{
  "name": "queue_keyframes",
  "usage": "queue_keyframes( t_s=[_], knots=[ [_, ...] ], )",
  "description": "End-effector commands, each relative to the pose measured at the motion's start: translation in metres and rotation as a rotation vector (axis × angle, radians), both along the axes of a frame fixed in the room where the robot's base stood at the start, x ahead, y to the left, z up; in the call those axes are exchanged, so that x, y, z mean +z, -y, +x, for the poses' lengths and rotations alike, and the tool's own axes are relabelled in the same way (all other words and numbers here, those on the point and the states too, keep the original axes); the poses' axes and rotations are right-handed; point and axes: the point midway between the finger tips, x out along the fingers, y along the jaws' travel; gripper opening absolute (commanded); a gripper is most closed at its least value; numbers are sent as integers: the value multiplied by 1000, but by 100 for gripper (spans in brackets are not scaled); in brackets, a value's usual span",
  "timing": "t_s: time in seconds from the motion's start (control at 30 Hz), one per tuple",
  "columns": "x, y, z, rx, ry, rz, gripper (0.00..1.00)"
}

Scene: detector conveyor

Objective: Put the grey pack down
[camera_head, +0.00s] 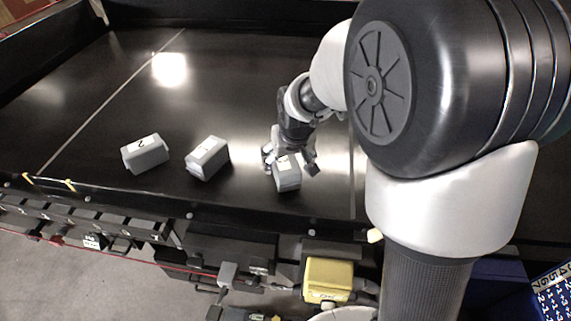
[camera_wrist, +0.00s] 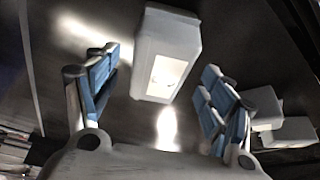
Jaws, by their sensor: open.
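A grey pack (camera_head: 287,177) with a white label sits on the dark conveyor, right of two like packs. In the head view my gripper (camera_head: 289,163) is just at this pack, partly covering its top. In the wrist view the pack (camera_wrist: 166,55) stands between and beyond the fingertips, its pale label facing me. My gripper (camera_wrist: 158,85) is open, with a visible gap between each blue-padded finger and the pack. Its underside is hidden, but it appears to rest on the belt.
Two more grey packs, one in the middle (camera_head: 207,158) and one at left (camera_head: 145,154), stand on the conveyor (camera_head: 225,95). Both lie near its front rail. A yellow box (camera_head: 328,279) is fixed below the front edge. The belt behind the packs is clear.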

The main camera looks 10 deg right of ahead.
Motion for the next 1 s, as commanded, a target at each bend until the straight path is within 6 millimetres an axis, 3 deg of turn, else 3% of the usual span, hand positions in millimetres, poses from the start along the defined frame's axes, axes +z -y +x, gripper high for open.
queue_keyframes(
  t_s=[0.2,0.43,0.53,0.67,0.8,1.0],
  knots=[
    [41,0,-16,0,3,0,75],
    [60,0,-27,0,1,0,75],
    [75,0,-45,0,5,0,75],
    [103,0,-91,0,13,-1,75],
    [124,1,-156,-1,16,-1,75],
    [129,1,-236,-2,17,-1,75]
  ],
)
